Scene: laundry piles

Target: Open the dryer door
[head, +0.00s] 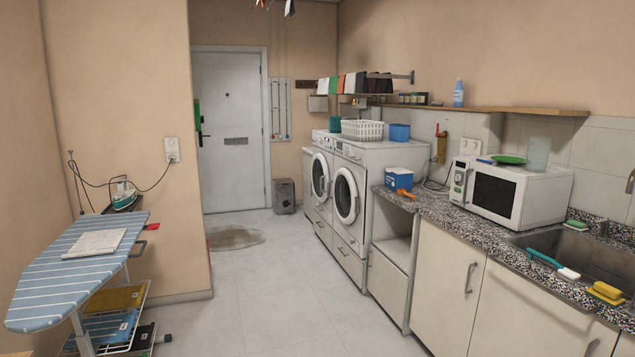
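Two white front-loading machines stand side by side along the right wall. The nearer machine (357,228) has a round door (346,196) with a white ring and dark glass. The farther machine (322,208) has a similar round door (320,177). Both doors look shut. I cannot tell from this view which one is the dryer. Neither of my grippers shows in the head view.
A granite counter (440,208) with a white microwave (508,192) runs along the right. An ironing board (75,275) stands at the left. A puddle or stain (234,238) lies near the white door (230,130). The tiled floor between (275,300) is clear.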

